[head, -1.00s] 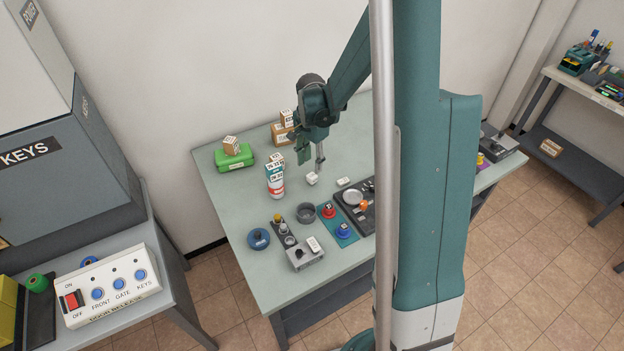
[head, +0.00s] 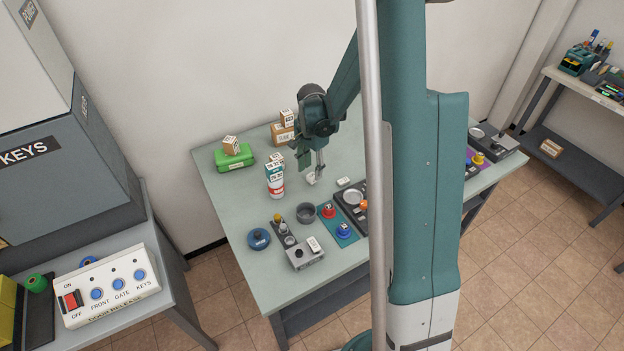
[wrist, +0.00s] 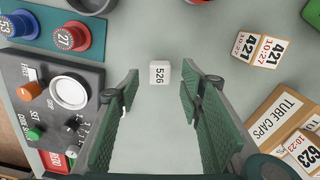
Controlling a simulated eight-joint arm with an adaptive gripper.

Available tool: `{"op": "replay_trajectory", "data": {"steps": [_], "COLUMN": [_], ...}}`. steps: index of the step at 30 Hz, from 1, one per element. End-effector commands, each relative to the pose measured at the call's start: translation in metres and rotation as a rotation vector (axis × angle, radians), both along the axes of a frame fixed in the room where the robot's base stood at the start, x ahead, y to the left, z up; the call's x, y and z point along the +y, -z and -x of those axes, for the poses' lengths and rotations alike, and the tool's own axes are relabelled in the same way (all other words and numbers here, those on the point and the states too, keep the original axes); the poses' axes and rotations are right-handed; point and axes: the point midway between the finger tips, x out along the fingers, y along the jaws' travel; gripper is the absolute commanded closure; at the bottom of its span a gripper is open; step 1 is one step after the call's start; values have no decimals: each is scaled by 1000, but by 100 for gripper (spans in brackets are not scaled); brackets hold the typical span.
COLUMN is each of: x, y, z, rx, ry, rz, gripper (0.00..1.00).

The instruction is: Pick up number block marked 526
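The small white block marked 526 (wrist: 159,74) lies on the table, its number showing in the wrist view. My gripper (wrist: 160,90) is open, and the block sits between the lines of its two green fingers, near their tips, with space on both sides. In the head view my gripper (head: 311,177) is right above the block (head: 311,180), whose top is partly hidden by the fingers. Whether the fingers reach down beside the block cannot be told.
Wooden blocks marked 421 (wrist: 269,50) and a tube caps box (wrist: 285,115) are on the other side. Bare grey-green table surrounds the block.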

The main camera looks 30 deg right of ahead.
Motion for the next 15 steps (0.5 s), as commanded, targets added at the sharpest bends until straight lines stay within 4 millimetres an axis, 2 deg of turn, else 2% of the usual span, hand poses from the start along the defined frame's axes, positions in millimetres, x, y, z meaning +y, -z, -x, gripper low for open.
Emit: {"op": "replay_trajectory", "data": {"steps": [9,15], "x": [-2,-2], "y": [33,42], "z": [-1,-1], "rx": [0,-1], "ry": [0,0], "rz": [0,1], "gripper": [62,62]}}
